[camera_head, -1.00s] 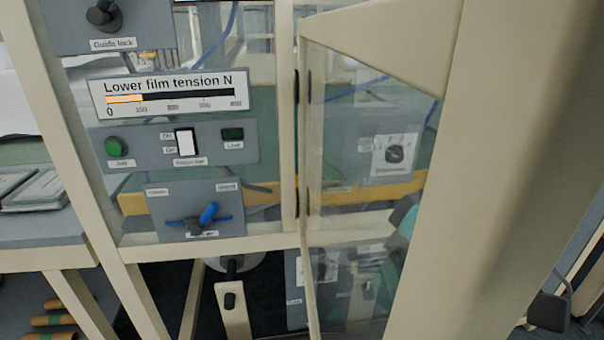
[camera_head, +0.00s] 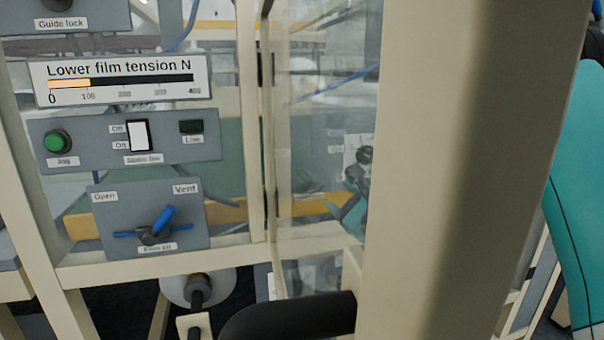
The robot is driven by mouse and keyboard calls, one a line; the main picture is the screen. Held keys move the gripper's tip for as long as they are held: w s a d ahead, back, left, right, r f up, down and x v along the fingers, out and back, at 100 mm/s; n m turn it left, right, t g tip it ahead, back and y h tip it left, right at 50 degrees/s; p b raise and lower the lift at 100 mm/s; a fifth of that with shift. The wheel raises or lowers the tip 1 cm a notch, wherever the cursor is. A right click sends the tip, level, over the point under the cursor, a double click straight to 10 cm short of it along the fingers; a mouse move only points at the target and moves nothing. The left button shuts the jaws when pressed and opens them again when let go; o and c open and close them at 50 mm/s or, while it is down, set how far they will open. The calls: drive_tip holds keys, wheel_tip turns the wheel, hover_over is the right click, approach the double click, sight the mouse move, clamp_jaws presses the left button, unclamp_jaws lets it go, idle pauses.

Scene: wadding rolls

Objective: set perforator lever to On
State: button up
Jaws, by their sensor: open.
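No lever with a readable perforator label shows. Behind the clear panel, a pale plate (camera_head: 351,146) carries a dark knob or lever (camera_head: 365,154); its label and setting are too small to read, and the cream post cuts it off at the right. A blue-handled lever (camera_head: 162,220) sits on a grey plate (camera_head: 115,217) marked Open and Vent, its handle tilted up to the right; its lower label seems to read Film air. I cannot make out my gripper in this view.
A wide cream post (camera_head: 440,170) blocks the middle right. A teal shape (camera_head: 578,190) stands at the right edge, and a black curved part (camera_head: 290,316) crosses the bottom. A grey panel (camera_head: 84,150) holds a green button (camera_head: 57,141) and white rocker switch (camera_head: 138,135) below the tension gauge (camera_head: 120,80).

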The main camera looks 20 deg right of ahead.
drive_tip(key=shift+p+x, duration=6.6)
drive_tip(key=shift+x, duration=1.65)
drive_tip(key=shift+s+a, duration=0.1)
drive_tip(key=shift+a, duration=0.05)
clamp_jaws()
